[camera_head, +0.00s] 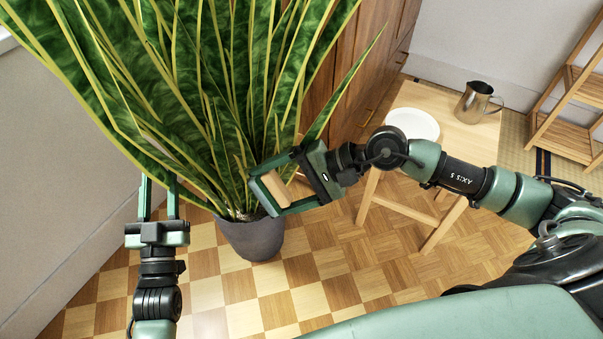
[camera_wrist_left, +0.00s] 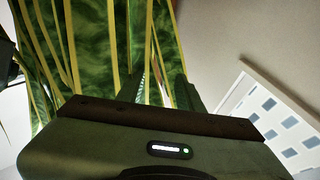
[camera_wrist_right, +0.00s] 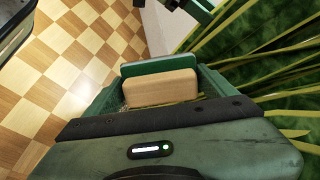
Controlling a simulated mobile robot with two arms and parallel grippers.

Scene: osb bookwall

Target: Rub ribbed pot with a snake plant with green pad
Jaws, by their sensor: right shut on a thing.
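The snake plant (camera_head: 225,90) stands in a dark grey pot (camera_head: 250,238) on the floor. Its long green leaves with yellow edges fill the upper left of the head view. My right gripper (camera_head: 271,192) is shut on a block with a tan body and a green face, the green pad (camera_wrist_right: 160,66). The pad is in front of the plant, just above the pot's rim in the head view; I cannot tell whether it touches. My left gripper (camera_head: 159,200) is open and empty, left of the pot, beside the leaves (camera_wrist_left: 95,45).
A wooden stool (camera_head: 450,128) right of the plant carries a white plate (camera_head: 411,124) and a metal pitcher (camera_head: 478,102). A wooden cabinet (camera_head: 350,70) stands behind. A wooden shelf (camera_head: 575,100) is at far right. The checkered floor in front is clear.

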